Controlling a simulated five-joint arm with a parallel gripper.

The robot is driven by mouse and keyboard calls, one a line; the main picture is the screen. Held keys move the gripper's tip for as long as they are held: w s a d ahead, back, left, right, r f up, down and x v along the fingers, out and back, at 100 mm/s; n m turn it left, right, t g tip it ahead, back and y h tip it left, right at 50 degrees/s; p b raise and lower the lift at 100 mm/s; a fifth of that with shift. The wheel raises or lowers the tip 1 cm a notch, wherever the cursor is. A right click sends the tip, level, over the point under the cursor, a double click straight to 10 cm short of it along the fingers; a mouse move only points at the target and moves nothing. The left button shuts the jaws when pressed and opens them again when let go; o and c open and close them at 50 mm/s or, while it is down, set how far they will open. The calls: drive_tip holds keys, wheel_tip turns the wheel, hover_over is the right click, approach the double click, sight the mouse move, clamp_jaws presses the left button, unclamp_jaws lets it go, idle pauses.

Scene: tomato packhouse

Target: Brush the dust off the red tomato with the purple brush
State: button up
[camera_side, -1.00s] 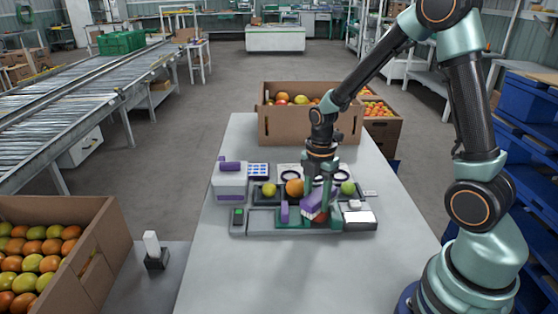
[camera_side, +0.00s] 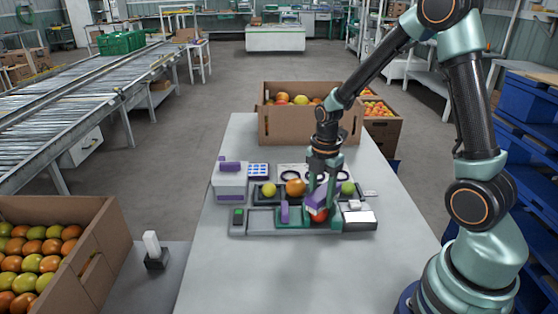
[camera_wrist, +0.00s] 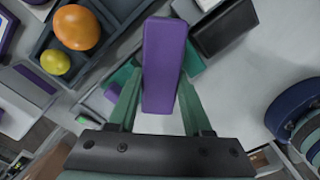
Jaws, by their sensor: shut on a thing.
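My gripper (camera_side: 320,188) is shut on the purple brush (camera_side: 314,204), whose block also fills the middle of the wrist view (camera_wrist: 163,65) between my two green fingers. In the side view the brush is tilted. The red tomato (camera_side: 320,217) shows just below the brush at the right part of the green-and-grey tray. The brush is against or just above the tomato; I cannot tell which. In the wrist view the brush hides the red tomato. Dust on it is too small to make out.
An orange tomato (camera_side: 295,188), a yellow-green one (camera_side: 269,190) and a green one (camera_side: 347,188) sit in a dark tray behind. A purple upright piece (camera_side: 284,212) stands left of the red tomato. A cardboard box (camera_side: 283,127) stands at the back. The front table is clear.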

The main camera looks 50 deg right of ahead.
sight(315, 198)
drive_tip(key=shift+a, duration=1.55)
drive_tip(key=shift+d, duration=0.1)
drive_tip(key=shift+d, duration=1.55)
drive_tip(key=shift+f, duration=0.15)
clamp_jaws()
drive_tip(key=shift+s, duration=0.1)
drive_tip(key=shift+a, duration=0.15)
drive_tip(key=shift+a, duration=1.5)
